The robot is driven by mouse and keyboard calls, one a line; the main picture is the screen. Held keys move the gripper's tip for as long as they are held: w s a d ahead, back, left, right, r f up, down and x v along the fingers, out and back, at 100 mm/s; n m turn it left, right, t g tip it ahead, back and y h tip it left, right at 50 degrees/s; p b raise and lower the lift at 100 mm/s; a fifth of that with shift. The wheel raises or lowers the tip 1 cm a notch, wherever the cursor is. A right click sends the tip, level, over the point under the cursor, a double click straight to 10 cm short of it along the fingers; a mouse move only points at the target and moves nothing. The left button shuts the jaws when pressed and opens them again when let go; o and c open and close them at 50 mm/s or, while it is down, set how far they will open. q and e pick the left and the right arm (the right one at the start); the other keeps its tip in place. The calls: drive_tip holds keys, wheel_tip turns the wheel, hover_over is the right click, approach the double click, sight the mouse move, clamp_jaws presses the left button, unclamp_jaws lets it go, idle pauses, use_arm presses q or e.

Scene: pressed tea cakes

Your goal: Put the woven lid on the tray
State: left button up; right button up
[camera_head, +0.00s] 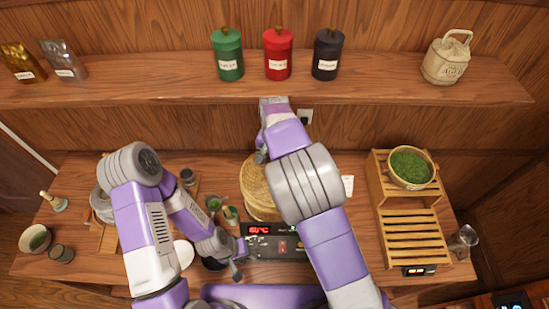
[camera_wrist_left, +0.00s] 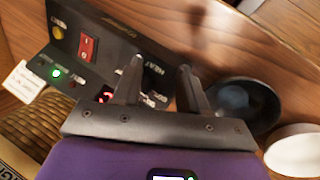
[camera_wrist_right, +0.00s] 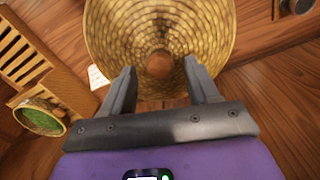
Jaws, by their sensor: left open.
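The round woven lid (camera_head: 255,178) lies at the middle of the table, partly hidden by my right arm. In the right wrist view the woven lid (camera_wrist_right: 120,35) shows its brown wooden knob (camera_wrist_right: 158,64). My right gripper (camera_wrist_right: 160,70) is open, its fingertips on either side of the knob with gaps. Woven work also shows in the left wrist view (camera_wrist_left: 35,130). I cannot tell whether the tray lies under the lid. My left gripper (camera_wrist_left: 160,68) is open and empty over the black control panel, near the table's front.
The control panel (camera_head: 258,229) has a lit red display. A dark bowl (camera_wrist_left: 245,100) and a white round dish (camera_wrist_left: 295,150) lie beside my left gripper. A slatted wooden rack (camera_head: 410,240) with a basket of green leaves (camera_head: 410,167) stands right. Canisters line the shelf (camera_head: 150,77) above.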

drive_tip(key=shift+r+p, duration=0.3)
drive_tip(key=shift+r, duration=0.25)
use_arm(q)
drive_tip(key=shift+r, duration=0.1)
use_arm(e)
wheel_tip(320, 180, up, 12)
idle(0.5)
